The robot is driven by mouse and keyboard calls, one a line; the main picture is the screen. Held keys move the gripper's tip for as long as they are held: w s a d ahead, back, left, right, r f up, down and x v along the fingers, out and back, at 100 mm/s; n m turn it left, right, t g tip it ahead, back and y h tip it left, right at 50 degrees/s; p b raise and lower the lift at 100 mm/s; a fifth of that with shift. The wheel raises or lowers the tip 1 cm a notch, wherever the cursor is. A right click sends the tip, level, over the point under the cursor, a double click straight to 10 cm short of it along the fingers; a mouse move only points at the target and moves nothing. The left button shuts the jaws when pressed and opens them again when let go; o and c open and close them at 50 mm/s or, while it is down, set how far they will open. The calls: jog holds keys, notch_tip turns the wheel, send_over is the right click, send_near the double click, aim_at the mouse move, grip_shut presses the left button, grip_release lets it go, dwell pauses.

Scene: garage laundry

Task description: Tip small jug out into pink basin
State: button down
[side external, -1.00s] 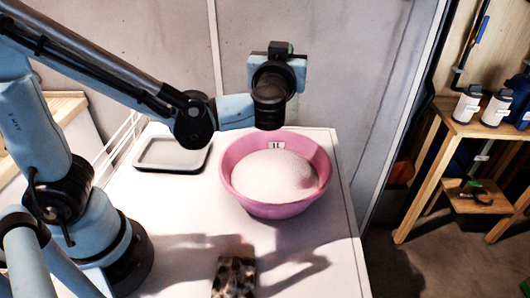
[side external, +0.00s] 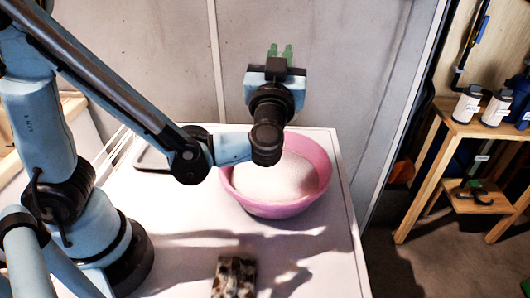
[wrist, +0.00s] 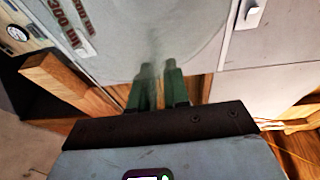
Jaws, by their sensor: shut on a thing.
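The pink basin (side external: 318,160) stands on the white table with a large pale, rounded mound of contents (side external: 290,180) inside. My gripper (side external: 280,52) is raised above the basin's back side, its green fingers pointing up in the side view. In the wrist view, the green fingers (wrist: 160,85) are close together against a large pale grey, rounded surface with red volume marks, which I take as the small jug (wrist: 150,40). My gripper is shut on it. In the side view I cannot make out the jug, and my wrist covers part of the basin.
A grey tray (side external: 150,158) lies left of the basin, partly behind my arm. A leopard-patterned item (side external: 234,277) lies at the table's front. A wooden shelf (side external: 470,130) with bottles stands right, beyond the table edge. A panel wall (side external: 340,70) is behind.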

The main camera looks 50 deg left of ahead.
dwell(0.3)
jog(key=shift+r, duration=3)
jog(key=g+h, duration=0.1)
jog(key=g, duration=0.1)
jog(key=r+g+h, duration=0.1)
jog(key=g+h, duration=0.1)
jog(key=shift+h, duration=0.3)
jog(key=shift+r+g+h, duration=0.1)
jog(key=shift+g+h, duration=0.4)
jog(key=shift+g, duration=0.1)
jog(key=g+h, duration=0.2)
jog(key=shift+r+g, duration=0.35)
jog(key=shift+g, duration=0.05)
jog(key=shift+r+g+h, duration=0.25)
jog(key=shift+g+h, duration=0.95)
jog(key=shift+h, duration=0.1)
